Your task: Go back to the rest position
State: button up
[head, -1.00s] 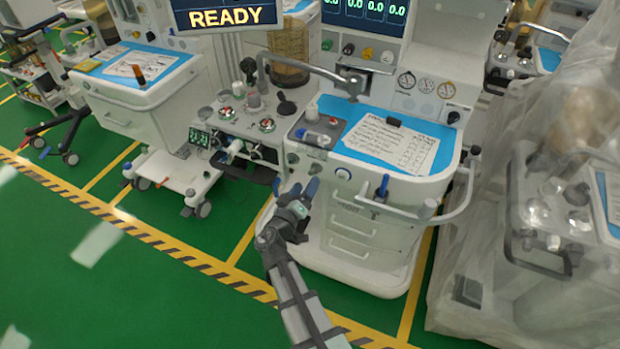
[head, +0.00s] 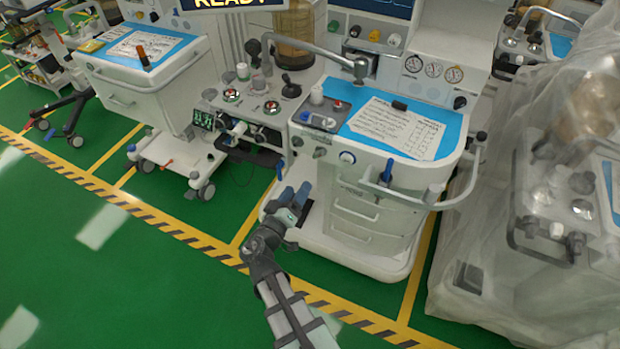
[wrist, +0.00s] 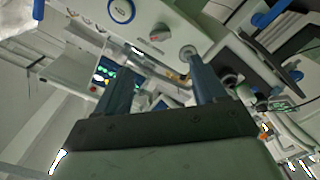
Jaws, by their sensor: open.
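My gripper (head: 296,191) is in the lower middle of the head view, low in front of the middle anaesthesia cart (head: 372,219), near its left front corner. Its two blue fingers are apart, with nothing seen between them. In the wrist view my gripper (wrist: 160,82) points towards the cart's front panel (wrist: 150,22), which has a blue-ringed knob and a grey knob. I cannot tell whether a finger touches the cart.
A blue worktop (head: 358,112) carries a printed sheet (head: 398,128) and a small tray of items. A side rail (head: 440,203) curves around the cart's right. A plastic-covered cart (head: 560,200) stands at right, another cart (head: 150,85) at left. Green floor (head: 130,290) lies open at lower left.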

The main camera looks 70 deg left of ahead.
dwell(0.3)
jog(key=w+d+f+n+g+h, duration=0.1)
jog(key=w+d+f+g+h, duration=0.25)
jog(key=d+f+h, duration=0.65)
jog(key=w+d+f+g+h, duration=0.2)
jog(key=d+f+g+h, duration=0.3)
jog(key=d+f, duration=0.95)
jog(key=w+d+f+m+g, duration=0.3)
jog(key=d, duration=0.6)
jog(key=w+d+f+m+g+h, duration=0.15)
jog(key=w+d+m, duration=0.25)
jog(key=d, duration=0.4)
jog(key=w+d+f+m+g, duration=0.3)
jog(key=d, duration=0.6)
jog(key=d+f+m+g+y, duration=0.1)
jog(key=d+m, duration=0.3)
jog(key=d, duration=0.6)
jog(key=d+f+m+g+y, duration=0.2)
jog(key=d+m, duration=0.2)
jog(key=d, duration=0.6)
jog(key=shift+s+f+m+g+y, duration=0.3)
jog(key=shift+s+f+m+y, duration=0.05)
jog(key=shift+s+m, duration=0.1)
